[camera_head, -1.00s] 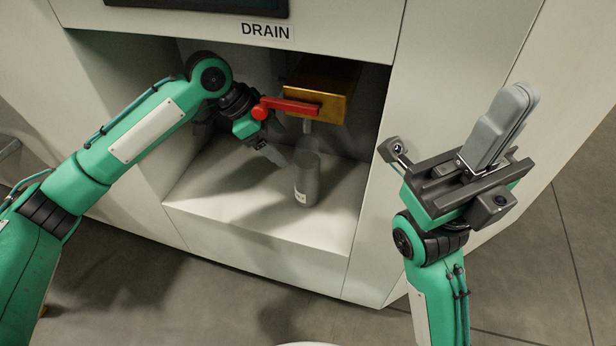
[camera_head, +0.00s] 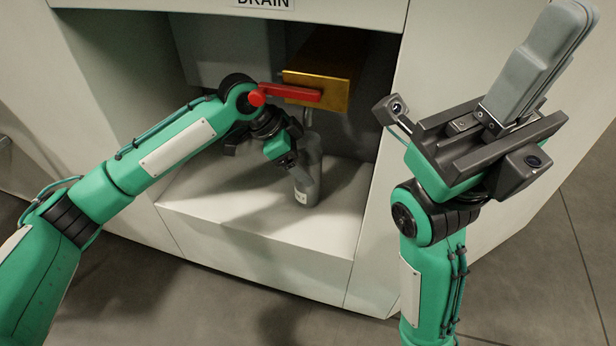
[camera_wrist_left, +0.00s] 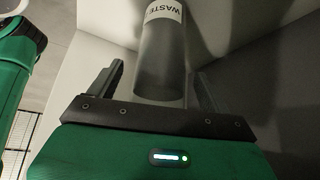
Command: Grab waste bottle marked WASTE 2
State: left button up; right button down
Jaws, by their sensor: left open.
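A grey cylindrical bottle (camera_head: 312,160) stands upright on the white floor of the drain recess, below the brass block. Its white label reads "WASTE" in the left wrist view (camera_wrist_left: 162,65); the number cannot be read. My left gripper (camera_head: 296,172) is at the bottle's left side in the head view. In the left wrist view my left gripper (camera_wrist_left: 155,85) is open, with the bottle between its two fingers and gaps on both sides. My right gripper (camera_head: 540,58) is raised at the right, its fingers together and empty, away from the bottle.
A red lever (camera_head: 290,93) and a brass block (camera_head: 325,82) hang above the bottle, close to my left wrist. The recess side walls and white ledge (camera_head: 255,222) bound the space. The ledge in front of the bottle is clear.

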pick_arm(q)
jog(key=c, duration=1.3)
jog(key=shift+r, duration=0.1)
jog(key=shift+c, duration=0.6)
jog(key=shift+r, duration=0.1)
